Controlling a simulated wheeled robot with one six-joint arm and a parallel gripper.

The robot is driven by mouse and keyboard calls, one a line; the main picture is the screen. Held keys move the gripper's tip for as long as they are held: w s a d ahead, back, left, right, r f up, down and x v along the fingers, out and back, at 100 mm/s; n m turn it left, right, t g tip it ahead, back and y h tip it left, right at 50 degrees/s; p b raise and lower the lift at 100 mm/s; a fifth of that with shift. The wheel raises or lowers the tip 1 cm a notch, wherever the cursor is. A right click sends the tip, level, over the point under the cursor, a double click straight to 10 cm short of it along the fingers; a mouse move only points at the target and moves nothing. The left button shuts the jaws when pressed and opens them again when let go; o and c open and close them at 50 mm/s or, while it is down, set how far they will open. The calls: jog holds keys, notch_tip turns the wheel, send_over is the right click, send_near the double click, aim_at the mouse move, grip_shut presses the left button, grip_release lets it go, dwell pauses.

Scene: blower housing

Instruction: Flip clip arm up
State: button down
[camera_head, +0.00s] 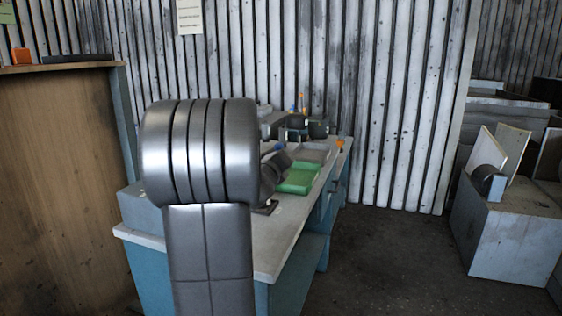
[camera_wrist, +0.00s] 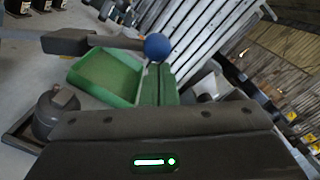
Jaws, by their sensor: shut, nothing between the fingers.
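The clip arm (camera_wrist: 100,42) shows in the wrist view as a flat grey bar ending in a blue ball knob (camera_wrist: 157,47). It runs across the upper left, over the edge of a green tray (camera_wrist: 75,85). My gripper (camera_wrist: 159,69) is shut, with its two fingers side by side and nothing between them. Its tips appear just below the blue knob; I cannot tell whether they touch it. A dark grey rounded housing (camera_wrist: 58,108) sits on a dark plate at the left. In the head view the blue knob (camera_head: 280,147) is small, and my arm hides most of the fixture.
The workbench (camera_head: 285,220) also carries a grey tray (camera_head: 315,152) behind the green tray (camera_head: 299,179), with dark parts at its far end. A wooden panel (camera_head: 60,180) stands at the left and a grey crate (camera_head: 510,235) at the right. The floor between bench and crate is clear.

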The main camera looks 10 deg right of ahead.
jog(key=w+a+r+n+p, duration=0.9)
jog(key=a+r+p, duration=0.4)
jog(key=p, duration=0.6)
jog(key=shift+w+a+r+n+y, duration=0.25)
jog(key=shift+w+a, duration=0.35)
jog(key=shift+a, duration=0.45)
jog(key=shift+a, duration=0.1)
jog(key=shift+f, duration=0.1)
